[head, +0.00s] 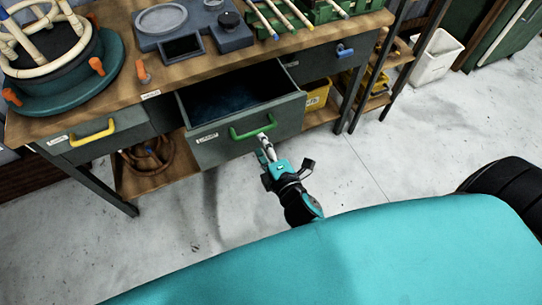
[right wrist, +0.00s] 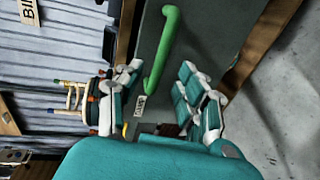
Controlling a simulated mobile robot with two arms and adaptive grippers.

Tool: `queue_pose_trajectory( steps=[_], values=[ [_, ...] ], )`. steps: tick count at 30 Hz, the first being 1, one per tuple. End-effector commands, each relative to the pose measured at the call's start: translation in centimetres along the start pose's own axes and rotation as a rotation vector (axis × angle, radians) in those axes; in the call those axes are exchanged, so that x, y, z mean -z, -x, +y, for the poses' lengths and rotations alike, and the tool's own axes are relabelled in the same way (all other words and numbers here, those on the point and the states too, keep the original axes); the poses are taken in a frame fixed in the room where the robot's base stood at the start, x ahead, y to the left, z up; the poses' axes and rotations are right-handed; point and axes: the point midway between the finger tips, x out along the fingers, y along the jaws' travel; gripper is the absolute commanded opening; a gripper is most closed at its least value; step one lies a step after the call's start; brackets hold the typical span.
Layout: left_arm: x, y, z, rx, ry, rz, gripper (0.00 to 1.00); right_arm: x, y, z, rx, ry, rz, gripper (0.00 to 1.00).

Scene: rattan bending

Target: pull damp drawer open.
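The drawer (head: 222,148) with the green handle, under the middle of the workbench, stands open, its dark inside showing from above. A small label on its front is too small to read surely. The green handle (head: 252,129) also shows in the right wrist view (right wrist: 167,50). My right gripper (head: 265,147) is at the right end of the handle. In the right wrist view its fingers (right wrist: 162,95) are spread apart, with the handle ahead of and between them and nothing visibly gripped. I cannot tell whether a fingertip touches the handle. My left gripper is out of view.
A yellow-handled drawer (head: 95,140) on the left and a blue-handled drawer (head: 335,55) on the right are shut. The bench top (head: 150,80) holds a teal turntable with a rattan frame, a scale and a green rack. The floor (head: 390,150) in front is clear.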

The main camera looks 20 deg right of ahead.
Motion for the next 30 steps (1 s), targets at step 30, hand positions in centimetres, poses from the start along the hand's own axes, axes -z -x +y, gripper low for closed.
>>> queue_pose_trajectory(
  steps=[30],
  values=[
    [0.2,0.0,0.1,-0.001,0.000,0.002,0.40,0.1,5.3,-0.3,0.007,-0.008,0.001,0.38]
  ],
)
